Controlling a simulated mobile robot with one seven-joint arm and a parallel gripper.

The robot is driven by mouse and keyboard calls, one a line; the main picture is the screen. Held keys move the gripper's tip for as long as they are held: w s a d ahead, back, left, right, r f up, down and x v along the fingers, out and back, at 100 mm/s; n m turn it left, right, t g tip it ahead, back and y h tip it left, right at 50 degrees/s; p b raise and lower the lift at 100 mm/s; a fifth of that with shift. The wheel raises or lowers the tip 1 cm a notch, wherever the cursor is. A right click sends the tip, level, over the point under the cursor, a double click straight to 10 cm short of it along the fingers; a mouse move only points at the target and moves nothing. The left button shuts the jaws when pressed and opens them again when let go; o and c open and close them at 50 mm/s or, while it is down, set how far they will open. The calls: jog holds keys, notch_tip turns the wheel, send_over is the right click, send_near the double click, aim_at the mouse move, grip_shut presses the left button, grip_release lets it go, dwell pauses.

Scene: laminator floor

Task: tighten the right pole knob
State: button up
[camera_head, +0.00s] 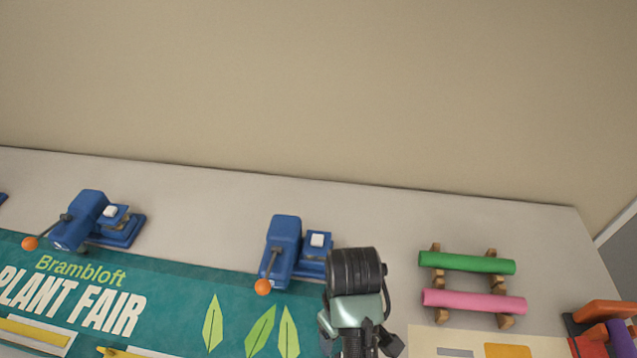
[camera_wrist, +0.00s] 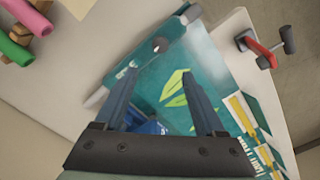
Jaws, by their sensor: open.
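The teal Plant Fair banner (camera_head: 180,309) lies on the table in the head view. In the wrist view, a grey-green pole (camera_wrist: 117,83) with pale ends runs along one edge of the banner (camera_wrist: 205,62). A small dark round knob (camera_wrist: 160,45) sits on this pole, partly in shadow. My gripper (camera_wrist: 161,78) is open, its two blue-grey fingers spread with nothing between them. The knob appears beyond the fingertips, near the middle of the gap, apart from both. In the head view my own arm hides that end of the banner and the knob.
Blue presses with orange-tipped levers, one left (camera_head: 95,222) and one nearer (camera_head: 285,250), stand along the banner's far edge. Green (camera_head: 466,263) and pink (camera_head: 475,301) rolls rest on wooden holders to the right. A red clamp (camera_wrist: 262,52) grips the table edge.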

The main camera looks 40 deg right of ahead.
jog(key=f, duration=0.1)
jog(key=s+f, duration=0.1)
jog(key=f, duration=0.1)
jog(key=shift+s+f, duration=0.4)
jog(key=f, duration=0.7)
jog(key=shift+w+f, duration=0.2)
jog(key=shift+f, duration=0.05)
jog(key=shift+w+f, duration=0.15)
jog(key=shift+f, duration=0.5)
grip_shut()
